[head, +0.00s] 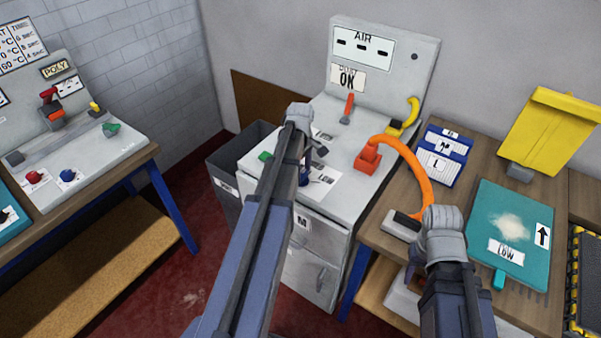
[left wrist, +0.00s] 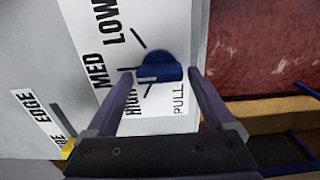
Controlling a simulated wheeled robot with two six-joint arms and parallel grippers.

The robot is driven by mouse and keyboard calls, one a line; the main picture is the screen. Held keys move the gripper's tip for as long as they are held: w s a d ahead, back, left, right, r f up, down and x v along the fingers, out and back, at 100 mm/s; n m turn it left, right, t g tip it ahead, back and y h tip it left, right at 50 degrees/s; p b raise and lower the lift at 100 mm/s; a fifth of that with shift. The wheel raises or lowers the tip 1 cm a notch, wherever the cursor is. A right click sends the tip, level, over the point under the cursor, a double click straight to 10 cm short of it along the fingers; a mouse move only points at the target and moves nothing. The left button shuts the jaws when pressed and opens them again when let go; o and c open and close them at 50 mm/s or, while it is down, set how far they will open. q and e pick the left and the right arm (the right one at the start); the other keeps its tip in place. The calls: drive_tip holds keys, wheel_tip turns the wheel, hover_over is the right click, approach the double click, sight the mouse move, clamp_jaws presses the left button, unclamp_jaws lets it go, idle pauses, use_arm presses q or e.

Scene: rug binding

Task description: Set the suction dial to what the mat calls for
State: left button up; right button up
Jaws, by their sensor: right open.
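The teal mat (head: 485,215) lies on the right-hand table. It bears a white tag reading LOW (head: 506,252), an arrow label and a pale dusty patch. The blue suction dial (left wrist: 158,66) is on a white plate marked LOW, MED, HIGH and PULL. I cannot tell for sure which mark it points to. My left gripper (left wrist: 160,74) is open, with a finger on each side of the dial and small gaps visible. In the head view my left arm partly hides the dial (head: 304,177). My right gripper (head: 411,272) is open and low beside the right table, partly hidden by its arm.
An orange hose (head: 418,170) arches from the grey machine to the right table. A blue-and-white box (head: 444,158) and a yellow board (head: 550,130) stand behind the mat. A bin (head: 228,170) stands left of the machine. Another bench with knobs (head: 95,170) is at far left.

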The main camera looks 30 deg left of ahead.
use_arm(q)
drive_tip(key=c, duration=1.1)
drive_tip(key=shift+m, duration=0.3)
drive_tip(key=m, duration=0.5)
drive_tip(key=shift+w+m, duration=0.15)
drive_tip(key=shift+m, duration=0.15)
drive_tip(key=m, duration=0.5)
drive_tip(key=shift+d+m, duration=0.15)
drive_tip(key=shift+m, duration=0.45)
drive_tip(key=o, duration=1.4)
drive_tip(key=shift+c, duration=0.2)
